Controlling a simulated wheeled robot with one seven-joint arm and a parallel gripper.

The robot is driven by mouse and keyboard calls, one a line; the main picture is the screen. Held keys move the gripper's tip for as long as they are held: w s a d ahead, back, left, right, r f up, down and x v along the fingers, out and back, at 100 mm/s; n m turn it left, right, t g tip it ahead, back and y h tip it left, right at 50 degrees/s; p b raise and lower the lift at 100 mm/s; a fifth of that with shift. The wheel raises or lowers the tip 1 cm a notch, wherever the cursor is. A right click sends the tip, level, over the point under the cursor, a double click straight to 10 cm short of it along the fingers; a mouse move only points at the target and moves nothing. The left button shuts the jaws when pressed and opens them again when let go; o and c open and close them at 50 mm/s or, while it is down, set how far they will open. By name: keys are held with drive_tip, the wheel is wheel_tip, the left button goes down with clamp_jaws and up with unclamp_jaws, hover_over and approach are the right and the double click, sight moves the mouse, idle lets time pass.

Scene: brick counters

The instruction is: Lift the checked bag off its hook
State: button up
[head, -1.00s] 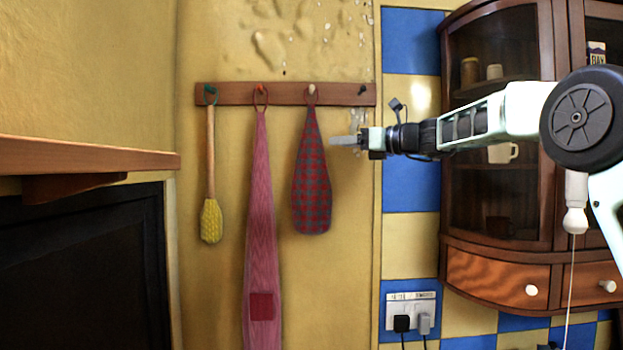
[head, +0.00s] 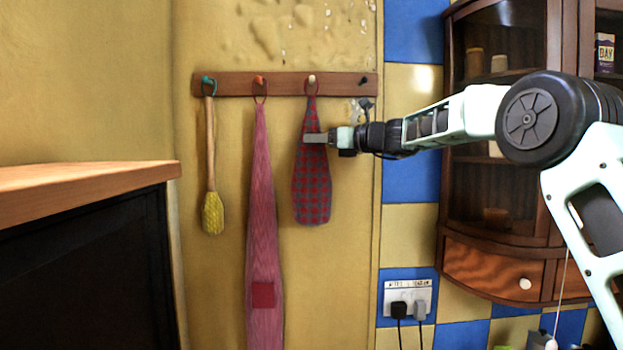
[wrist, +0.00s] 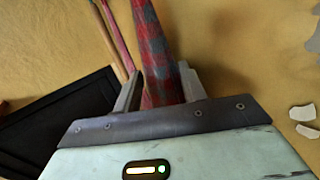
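The checked bag (head: 312,190), red and grey, hangs by its loop from the pale peg (head: 311,79) on the wooden rail. My gripper (head: 314,138) reaches in from the right at the bag's upper part. In the wrist view the checked bag (wrist: 158,50) runs down between the two fingers of my gripper (wrist: 158,85). The fingers stand apart on either side of it. A gap shows beside the left finger, and the right finger looks close to the cloth. The bag still hangs straight.
A pink apron (head: 262,210) hangs just left of the bag, and a yellow-headed brush (head: 212,210) further left. The rail (head: 235,84) has an empty dark peg at right. A wooden cabinet (head: 447,150) stands right, and a shelf (head: 90,178) juts in at left.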

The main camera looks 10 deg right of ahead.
drive_tip(key=c, duration=0.6)
drive_tip(key=shift+r, duration=0.1)
drive_tip(key=shift+r, duration=0.5)
drive_tip(key=shift+s+r+b, duration=0.1)
drive_tip(key=shift+s+b, duration=0.1)
drive_tip(key=shift+b, duration=0.4)
drive_tip(key=s+a+b, duration=0.1)
drive_tip(key=s+b, duration=0.2)
drive_tip(key=s, duration=0.2)
drive_tip(key=s+a+b, duration=0.1)
drive_tip(key=s+b, duration=0.1)
drive_tip(key=s, duration=0.4)
drive_tip(key=s+a+b, duration=0.1)
drive_tip(key=s+b, duration=0.2)
drive_tip(key=s, duration=0.3)
drive_tip(key=shift+s+a+r+b, duration=0.1)
drive_tip(key=shift+s+a+b, duration=0.05)
drive_tip(key=shift+a+b, duration=0.15)
